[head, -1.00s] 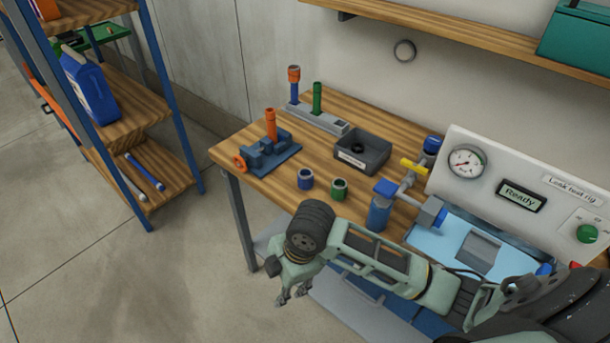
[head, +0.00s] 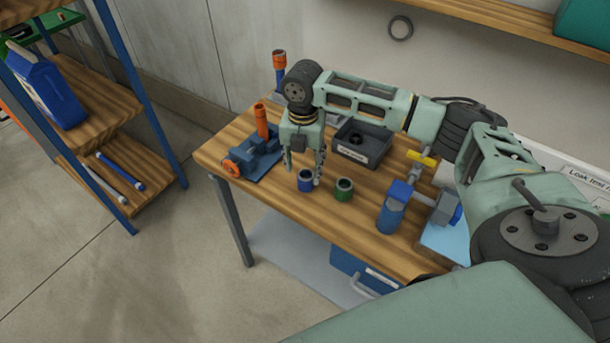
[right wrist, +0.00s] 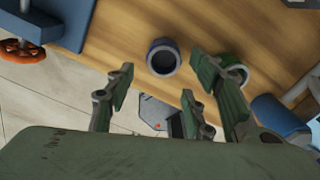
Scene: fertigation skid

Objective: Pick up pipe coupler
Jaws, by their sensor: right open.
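Two short pipe couplers stand on the wooden bench. The blue coupler (head: 305,182) is on the left and the green coupler (head: 343,190) is just right of it. My right gripper (head: 303,172) points down over the blue coupler, open and empty. In the right wrist view the blue coupler (right wrist: 163,57) shows its dark round opening, beyond and between the open fingers (right wrist: 160,82). There the green coupler (right wrist: 232,68) is partly hidden behind the right-hand fingers. My left gripper is in neither view.
A blue vise (head: 258,160) with an orange pipe and orange handwheel stands left of the couplers. A dark bin (head: 362,148) is behind them. A blue-capped valve fitting (head: 393,210) stands to the right. Bare wood lies in front.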

